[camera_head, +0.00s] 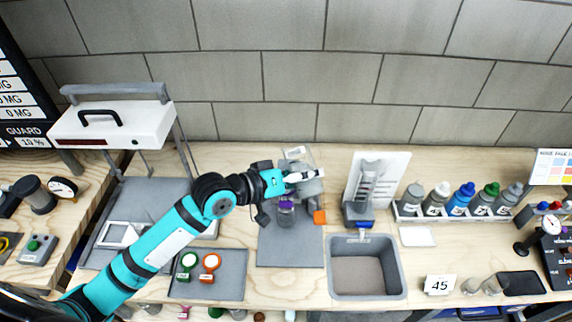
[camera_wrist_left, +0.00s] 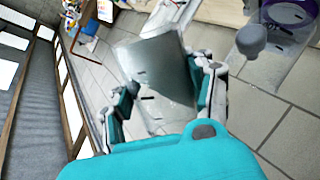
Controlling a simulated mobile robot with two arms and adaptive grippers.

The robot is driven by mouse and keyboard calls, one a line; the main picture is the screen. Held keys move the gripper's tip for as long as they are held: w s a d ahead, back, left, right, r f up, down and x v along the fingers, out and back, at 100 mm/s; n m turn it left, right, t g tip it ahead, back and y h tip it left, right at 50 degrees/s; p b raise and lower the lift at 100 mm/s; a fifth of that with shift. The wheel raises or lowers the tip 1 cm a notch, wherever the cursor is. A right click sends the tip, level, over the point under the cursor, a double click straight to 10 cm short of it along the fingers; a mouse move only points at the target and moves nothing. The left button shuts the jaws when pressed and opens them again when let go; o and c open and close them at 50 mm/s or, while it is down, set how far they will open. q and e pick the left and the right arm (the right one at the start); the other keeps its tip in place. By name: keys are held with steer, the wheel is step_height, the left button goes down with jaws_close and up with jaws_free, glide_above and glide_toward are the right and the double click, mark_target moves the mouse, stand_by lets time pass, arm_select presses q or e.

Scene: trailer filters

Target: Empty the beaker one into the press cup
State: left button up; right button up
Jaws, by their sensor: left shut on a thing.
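My left gripper (camera_head: 305,176) reaches in from the left over the grey mat at the middle of the bench. It is shut on a clear beaker (camera_wrist_left: 150,62), which sits between the two fingers in the left wrist view. In the head view the beaker (camera_head: 297,155) is partly hidden by the gripper, and its contents cannot be made out. The press cup (camera_head: 286,214) looks like a clear cup with a purple top, below the gripper on the mat. The purple part (camera_wrist_left: 287,13) also shows at the upper right of the left wrist view, apart from the beaker.
A grey sink (camera_head: 366,292) is right of the mat. A rack of several capped bottles (camera_head: 460,213) stands farther right. A tray with green and orange round items (camera_head: 208,287) lies to the left.

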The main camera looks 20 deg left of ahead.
arm_select(q)
steer(key=shift+d+n, duration=0.1)
steer(key=shift+n, duration=0.2)
steer(key=shift+s+b, duration=0.1)
steer(key=shift+b, duration=0.25)
steer(key=shift+f+n+g, duration=0.15)
steer(key=shift+n+g, duration=0.15)
stand_by(0.4)
steer(key=shift+f+n+b, duration=0.1)
steer(key=shift+n+b, duration=0.2)
steer(key=shift+b, duration=0.05)
steer(key=shift+h, duration=0.3)
steer(key=shift+d+f+n+b, duration=0.1)
steer(key=shift+n+b, duration=0.2)
steer(key=shift+n, duration=0.1)
steer(key=shift+g, duration=0.3)
steer(key=shift+n, duration=0.3)
